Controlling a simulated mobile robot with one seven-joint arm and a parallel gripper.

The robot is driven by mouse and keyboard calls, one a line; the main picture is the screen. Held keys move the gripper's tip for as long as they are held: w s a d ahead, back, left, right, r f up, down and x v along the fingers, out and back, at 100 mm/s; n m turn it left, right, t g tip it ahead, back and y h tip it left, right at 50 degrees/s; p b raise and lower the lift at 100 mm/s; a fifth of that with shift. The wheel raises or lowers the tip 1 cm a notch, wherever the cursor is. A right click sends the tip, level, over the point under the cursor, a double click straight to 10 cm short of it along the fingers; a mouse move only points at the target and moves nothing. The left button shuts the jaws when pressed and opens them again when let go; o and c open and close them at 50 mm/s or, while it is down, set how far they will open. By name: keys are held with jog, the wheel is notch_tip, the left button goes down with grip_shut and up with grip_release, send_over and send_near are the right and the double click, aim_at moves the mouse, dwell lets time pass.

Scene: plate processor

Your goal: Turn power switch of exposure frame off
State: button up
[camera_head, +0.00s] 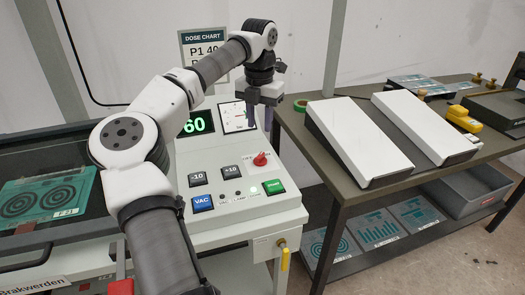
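The exposure frame's white control panel (228,222) stands in the middle of the head view. A red rotary knob (260,159) sits on a small white plate near its right edge; the print beside it is too small to read, so I cannot confirm that it is the power switch. The knob's exact angle is hard to tell. A green display (198,125) is lit and its visible digits read 60. My gripper (261,122) points down above and behind the knob, apart from it. Its two fingers are spread with nothing between them.
Panel buttons include blue VAC (202,203), green START (273,187) and dark -10 (197,179) and +10 (233,170). A yellow-handled valve (285,259) hangs at the front. A table with two white sloped boards (360,138) is right.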

aim_at(260, 155)
notch_tip(260, 155, down, 10)
jog(key=shift+d+r+p, duration=0.1)
jog(key=shift+p, duration=0.3)
jog(key=shift+c, duration=0.2)
grip_shut()
